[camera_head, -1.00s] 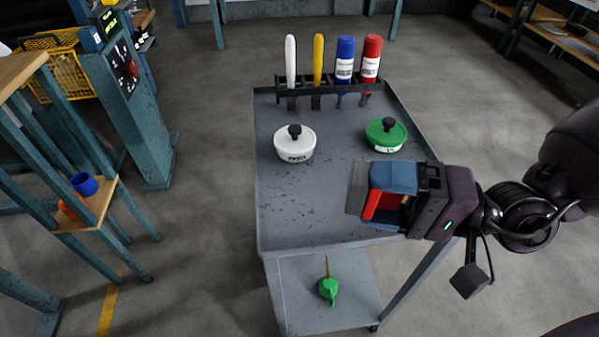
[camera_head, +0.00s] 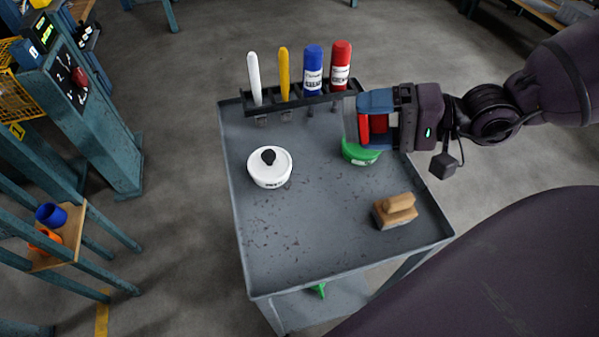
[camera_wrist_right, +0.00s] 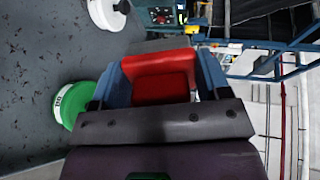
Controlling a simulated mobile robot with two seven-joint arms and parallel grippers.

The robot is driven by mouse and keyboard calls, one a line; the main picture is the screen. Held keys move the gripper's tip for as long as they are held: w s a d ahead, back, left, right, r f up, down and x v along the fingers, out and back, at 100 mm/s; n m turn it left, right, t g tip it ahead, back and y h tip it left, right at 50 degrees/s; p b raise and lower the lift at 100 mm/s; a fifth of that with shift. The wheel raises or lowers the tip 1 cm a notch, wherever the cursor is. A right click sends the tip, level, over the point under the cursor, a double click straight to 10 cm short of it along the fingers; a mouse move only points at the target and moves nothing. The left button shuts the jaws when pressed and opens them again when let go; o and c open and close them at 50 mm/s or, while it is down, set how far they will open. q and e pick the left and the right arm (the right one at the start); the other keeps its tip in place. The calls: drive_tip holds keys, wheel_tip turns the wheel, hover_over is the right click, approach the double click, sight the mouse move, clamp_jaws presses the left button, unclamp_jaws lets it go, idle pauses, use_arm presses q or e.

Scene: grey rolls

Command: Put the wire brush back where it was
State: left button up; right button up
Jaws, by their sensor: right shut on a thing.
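My right gripper (camera_head: 368,122) is shut on a red and grey thing (camera_head: 364,128) at the right side of the cart. In the right wrist view the red part (camera_wrist_right: 160,80) lies between the blue fingers, with a grey flat part beyond; I cannot tell for sure that it is the wire brush. It overlaps the green lidded pot (camera_head: 358,153) in the head view, near the rack's right end. A wooden block with a raised grip (camera_head: 396,211) lies at the cart's front right; bristles are not visible. My left gripper is out of view.
The cart (camera_head: 300,240) carries a black rack (camera_head: 300,98) with a white handle (camera_head: 254,78), a yellow handle (camera_head: 284,72), a blue cylinder (camera_head: 313,70) and a red cylinder (camera_head: 340,66). A white lidded pot (camera_head: 269,172) stands at left. The front left is clear.

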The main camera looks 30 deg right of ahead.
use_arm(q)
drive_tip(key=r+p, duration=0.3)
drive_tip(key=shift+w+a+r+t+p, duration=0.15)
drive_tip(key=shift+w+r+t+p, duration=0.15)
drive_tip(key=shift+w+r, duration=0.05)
use_arm(e)
drive_tip(key=d+h, duration=0.1)
drive_tip(key=s+d+r+m+h, duration=0.1)
drive_tip(key=d, duration=0.1)
drive_tip(key=d+h, duration=0.1)
drive_tip(key=d, duration=0.1)
drive_tip(key=shift+s+r, duration=0.15)
drive_tip(key=shift+r, duration=0.15)
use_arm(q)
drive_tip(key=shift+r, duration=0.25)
use_arm(e)
drive_tip(key=shift+s+d+g, duration=0.1)
drive_tip(key=shift+g, duration=0.3)
